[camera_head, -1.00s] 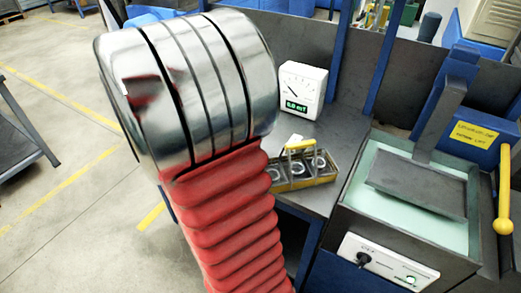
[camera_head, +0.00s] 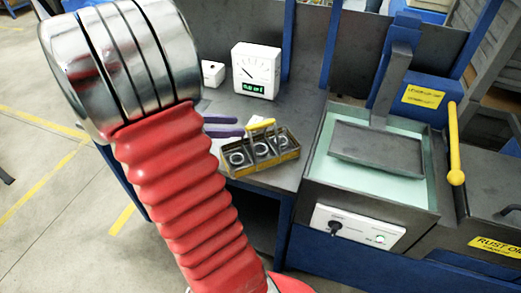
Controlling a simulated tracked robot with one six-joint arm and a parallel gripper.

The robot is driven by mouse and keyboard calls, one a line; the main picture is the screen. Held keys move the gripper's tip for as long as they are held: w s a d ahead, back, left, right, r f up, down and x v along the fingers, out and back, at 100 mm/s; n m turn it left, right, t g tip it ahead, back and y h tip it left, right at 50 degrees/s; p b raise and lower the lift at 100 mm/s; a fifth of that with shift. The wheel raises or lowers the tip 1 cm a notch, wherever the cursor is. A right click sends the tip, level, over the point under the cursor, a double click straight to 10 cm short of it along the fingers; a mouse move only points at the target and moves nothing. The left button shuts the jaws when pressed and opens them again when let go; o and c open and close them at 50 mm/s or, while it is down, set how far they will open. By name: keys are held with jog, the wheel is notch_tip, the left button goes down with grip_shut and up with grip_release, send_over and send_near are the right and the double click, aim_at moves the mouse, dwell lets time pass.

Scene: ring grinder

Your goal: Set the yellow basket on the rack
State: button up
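The yellow basket (camera_head: 287,157) is a low tray with a raised yellow handle and several metal rings inside. It sits on the dark bench, right of my red arm. Two purple prongs, which look like the fingers of my gripper (camera_head: 224,125), come out from behind my arm. They are apart, with their tips just left of the basket handle; I see nothing between them. The rest of the gripper is hidden. A dark flat plate on an upright arm, perhaps the rack (camera_head: 375,148), sits empty over a pale green bath at the right.
A white gauge box (camera_head: 257,70) and a small white box (camera_head: 213,73) stand behind the basket. The bath tank (camera_head: 322,195) has a raised rim beside the bench. A yellow lever (camera_head: 454,145) stands at its right, near a rust oil container (camera_head: 490,243).

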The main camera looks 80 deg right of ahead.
aim_at(252, 126)
jog(key=shift+x, duration=2.4)
jog(key=shift+x, duration=2.65)
jog(key=shift+d+r, duration=0.1)
jog(key=shift+c, duration=0.4)
jog(key=c, duration=0.7)
grip_shut()
